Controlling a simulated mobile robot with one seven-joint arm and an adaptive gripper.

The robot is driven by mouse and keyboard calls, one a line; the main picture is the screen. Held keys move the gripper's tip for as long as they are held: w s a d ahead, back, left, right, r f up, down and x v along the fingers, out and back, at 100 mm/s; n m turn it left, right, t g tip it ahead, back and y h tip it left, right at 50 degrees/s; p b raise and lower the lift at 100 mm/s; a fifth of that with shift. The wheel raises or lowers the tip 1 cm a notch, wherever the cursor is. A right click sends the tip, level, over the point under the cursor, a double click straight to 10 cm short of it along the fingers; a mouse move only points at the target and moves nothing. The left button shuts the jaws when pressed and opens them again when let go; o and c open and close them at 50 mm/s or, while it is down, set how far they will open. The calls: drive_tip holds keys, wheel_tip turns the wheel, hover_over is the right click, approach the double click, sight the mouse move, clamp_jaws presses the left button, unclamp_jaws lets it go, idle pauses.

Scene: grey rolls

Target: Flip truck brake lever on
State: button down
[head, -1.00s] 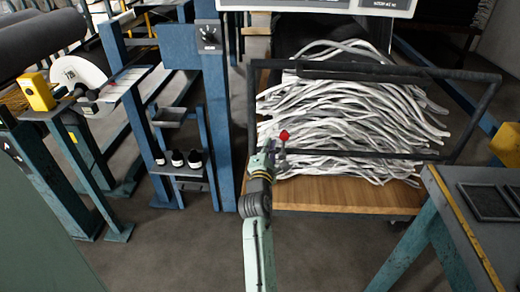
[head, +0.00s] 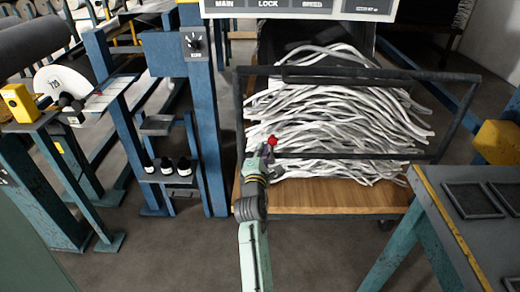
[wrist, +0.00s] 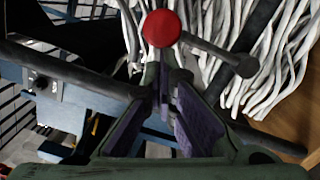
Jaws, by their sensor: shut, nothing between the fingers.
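The brake lever's red knob (head: 272,141) stands at the left front of the truck, whose wooden deck (head: 325,198) carries a pile of grey-white strands (head: 350,110). In the wrist view the red knob (wrist: 161,28) is at top centre, with a dark rod (wrist: 215,50) running right from near it. My gripper (head: 264,154) is right by the knob, just below it in the head view. In the wrist view its purple-padded fingers (wrist: 168,90) are below the knob, shut and empty. Whether they touch the lever is unclear, as its lower part is hidden.
A black rail frame (head: 445,75) surrounds the pile. A blue post (head: 204,130) with a switch box (head: 193,44) stands left of the truck. A grey table (head: 465,220) with black trays stands at right. Bare floor (head: 170,255) lies in front.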

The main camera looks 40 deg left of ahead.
sight(271, 144)
drive_tip(key=shift+w+d+r, duration=0.1)
drive_tip(key=shift+w+d, duration=0.05)
drive_tip(key=shift+d, duration=0.05)
drive_tip(key=shift+w+d+r+m+p, duration=0.2)
drive_tip(key=shift+w+d+m+p, duration=0.15)
drive_tip(key=shift+d+m+p, duration=0.3)
drive_tip(key=shift+w+d+r+m+p, duration=0.15)
drive_tip(key=shift+w+d+m+p, duration=0.25)
drive_tip(key=shift+m, duration=0.45)
drive_tip(key=w+d+f+m+g, duration=0.1)
drive_tip(key=w+d+f+m, duration=0.2)
drive_tip(key=d+m, duration=0.4)
drive_tip(key=shift+w+f+m, duration=0.35)
drive_tip(key=shift+w+m, duration=0.45)
drive_tip(key=shift+m, duration=0.8)
drive_tip(key=shift+p, duration=0.35)
